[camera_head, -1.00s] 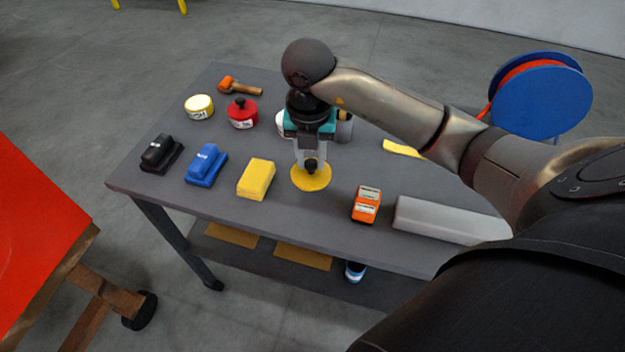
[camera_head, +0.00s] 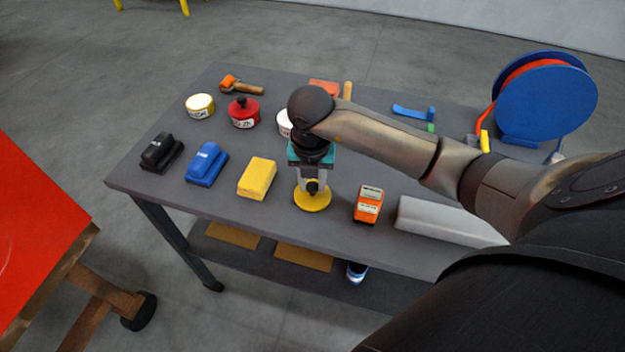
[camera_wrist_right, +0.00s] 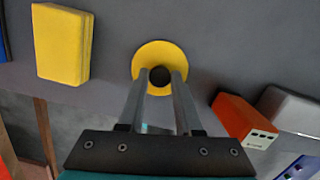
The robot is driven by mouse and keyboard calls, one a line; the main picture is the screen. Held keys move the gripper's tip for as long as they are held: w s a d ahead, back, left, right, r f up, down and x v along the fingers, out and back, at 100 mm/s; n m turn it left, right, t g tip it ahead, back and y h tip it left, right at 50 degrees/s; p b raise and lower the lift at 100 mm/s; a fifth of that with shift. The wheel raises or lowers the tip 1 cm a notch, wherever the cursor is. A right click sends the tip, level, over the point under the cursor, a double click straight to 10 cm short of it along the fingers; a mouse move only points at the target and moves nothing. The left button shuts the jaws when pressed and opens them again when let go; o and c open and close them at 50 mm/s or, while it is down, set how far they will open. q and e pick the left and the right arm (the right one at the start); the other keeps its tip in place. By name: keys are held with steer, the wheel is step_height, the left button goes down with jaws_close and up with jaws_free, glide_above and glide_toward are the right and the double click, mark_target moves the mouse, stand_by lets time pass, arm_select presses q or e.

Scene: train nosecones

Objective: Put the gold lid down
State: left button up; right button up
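The gold lid (camera_head: 313,202) is a round yellow disc with a dark knob, near the front of the grey table (camera_head: 222,211). My right gripper (camera_head: 313,185) points down at it, with its fingers on either side of the knob. In the right wrist view the lid (camera_wrist_right: 148,52) shows flat below the fingertips of the right gripper (camera_wrist_right: 160,76), and the knob fills the gap between them. The lid is at or very close to the table top; I cannot tell whether it touches. My left gripper is not in view.
A yellow block (camera_head: 257,178) lies left of the lid, and an orange box (camera_head: 368,204) stands to its right. A grey block (camera_head: 440,220) lies farther right. Blue (camera_head: 206,164) and black (camera_head: 161,152) pieces, a red tin (camera_head: 244,113) and a pale tin (camera_head: 200,106) are at the left.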

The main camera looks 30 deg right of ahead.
mark_target(312, 200)
steer(key=o, duration=0.4)
steer(key=shift+o, duration=0.2)
steer(key=shift+r, duration=0.2)
step_height(312, 200, up, 12)
steer(key=s+p, duration=0.1)
steer(key=shift+a, duration=0.45)
steer(key=shift+f, duration=0.1)
